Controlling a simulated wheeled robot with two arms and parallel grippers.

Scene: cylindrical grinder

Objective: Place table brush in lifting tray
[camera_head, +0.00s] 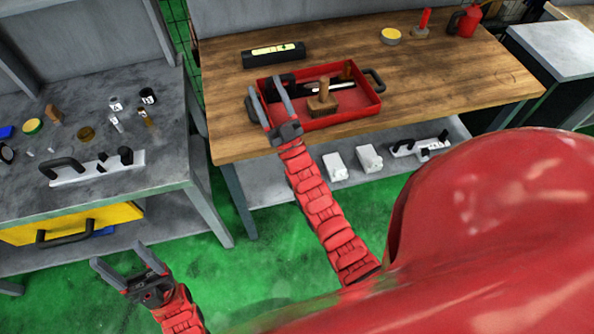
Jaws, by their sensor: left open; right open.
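The red lifting tray (345,117) with dark end handles sits on the wooden bench. Inside it stands a wooden block with an upright grip (323,101), which looks like the table brush. Its underside is hidden. My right gripper (265,85) is open over the tray's left end, apart from the wooden block and to its left. Its fingers partly cover that end; nothing is clearly held between them. My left gripper (119,254) is open and empty over the green floor at the lower left.
The tray also holds dark tools and a bright rod (326,89). A spirit level (273,54) lies behind it. A yellow-topped tin (390,36), a red-handled tool (422,24) and a red can (464,22) stand farther back. A grey table (150,168) with small parts is left. The bench's right side is clear.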

